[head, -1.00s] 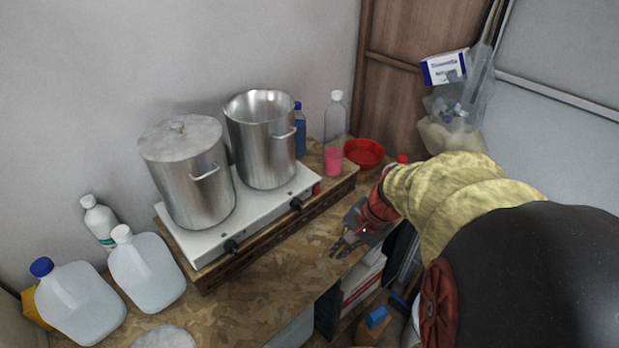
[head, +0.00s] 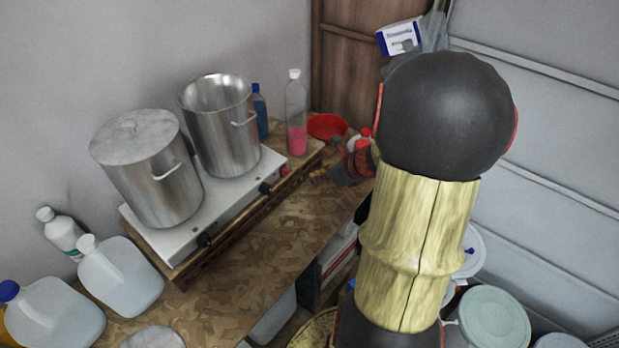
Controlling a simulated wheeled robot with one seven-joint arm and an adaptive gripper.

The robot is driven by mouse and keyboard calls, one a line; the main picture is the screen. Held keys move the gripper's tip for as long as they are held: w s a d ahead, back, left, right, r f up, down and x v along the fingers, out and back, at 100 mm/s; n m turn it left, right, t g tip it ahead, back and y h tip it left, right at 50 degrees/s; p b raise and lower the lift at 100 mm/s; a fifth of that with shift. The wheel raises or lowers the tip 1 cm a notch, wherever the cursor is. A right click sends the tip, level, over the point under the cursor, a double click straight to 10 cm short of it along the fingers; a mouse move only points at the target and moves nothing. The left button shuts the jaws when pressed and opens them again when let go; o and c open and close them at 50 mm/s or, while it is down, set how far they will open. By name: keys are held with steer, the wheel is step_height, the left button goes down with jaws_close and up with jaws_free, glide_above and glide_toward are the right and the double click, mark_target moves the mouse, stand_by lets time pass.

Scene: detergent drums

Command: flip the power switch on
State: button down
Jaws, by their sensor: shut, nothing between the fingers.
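A white two-burner hot plate (head: 190,217) stands on the wooden bench. A small red switch (head: 284,170) sits at the right end of its front edge; whether it is on or off is too small to tell. Two black knobs are along the same edge, a right one (head: 265,188) and a left one (head: 204,239). My gripper (head: 316,175) is shut and empty, just right of the red switch, apparently with a small gap. Its fingertips point left toward the hot plate.
A lidded steel pot (head: 146,170) and an open steel pot (head: 222,130) stand on the hot plate. A bottle with pink liquid (head: 297,115) and a red bowl (head: 327,126) are behind my gripper. The bench front (head: 250,255) is clear.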

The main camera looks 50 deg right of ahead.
mark_target(285, 172)
steer(key=w+r+b+x, duration=0.1)
steer(key=w+x, duration=0.1)
steer(key=x, duration=0.9)
steer(key=shift+r, duration=0.2)
steer(key=shift+w+a+f+b, duration=0.1)
steer(key=shift+a+b, duration=0.05)
steer(key=shift+b, duration=0.25)
steer(key=b, duration=0.3)
steer(key=shift+w+f+t, duration=0.2)
steer(key=shift+f+t, duration=0.15)
steer(key=shift+t, duration=0.05)
steer(key=shift+w+t+b, duration=0.1)
steer(key=shift+t+b, duration=0.2)
steer(key=shift+b, duration=0.75)
steer(key=shift+w+b, duration=0.1)
steer(key=shift+b, duration=0.4)
steer(key=shift+r, duration=0.1)
